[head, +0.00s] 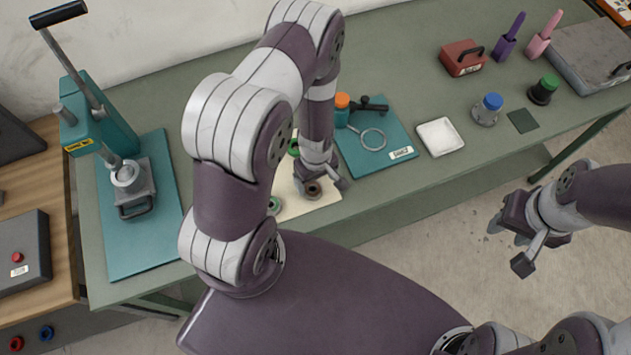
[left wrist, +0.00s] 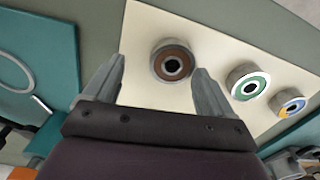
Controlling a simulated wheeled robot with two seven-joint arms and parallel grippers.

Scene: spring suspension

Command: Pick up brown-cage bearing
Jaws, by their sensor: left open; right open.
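The brown-cage bearing (left wrist: 173,64) lies on a cream mat (left wrist: 205,38), between and just ahead of the open fingers of my left gripper (left wrist: 160,88) in the left wrist view. In the head view the bearing (head: 313,190) shows beside the fingers of my left gripper (head: 322,186), which points down over the mat. I cannot tell whether the fingers touch it. My right gripper (head: 520,243) is open and empty, out past the table's front edge on the right.
A green-cage bearing (left wrist: 249,86) and a blue and yellow one (left wrist: 291,104) stand on the same mat. A teal mat (head: 378,138) with a magnifier ring lies to the right. A teal lever press (head: 100,130) stands at the left. A white tray (head: 440,137) lies further right.

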